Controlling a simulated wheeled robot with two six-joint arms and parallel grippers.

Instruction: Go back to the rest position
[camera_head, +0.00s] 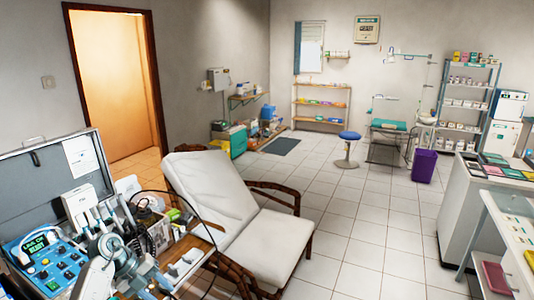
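A grey jointed arm, which looks like my left one, comes in at the bottom left over the cluttered dental case. Its gripper end (118,243) is among the instruments, and its fingers are too small and overlapped to read. I cannot tell whether it holds anything. My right gripper is not in view. The open portable dental case (50,172) has a blue control panel (40,262) and several handpieces (100,212) standing in it.
A reclined white chair (225,205) with wooden arms stands just right of the case. A blue stool (348,147), a purple bin (424,166) and shelves (320,103) are farther back. A white counter (480,205) is at right. The tiled floor (375,225) between is clear.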

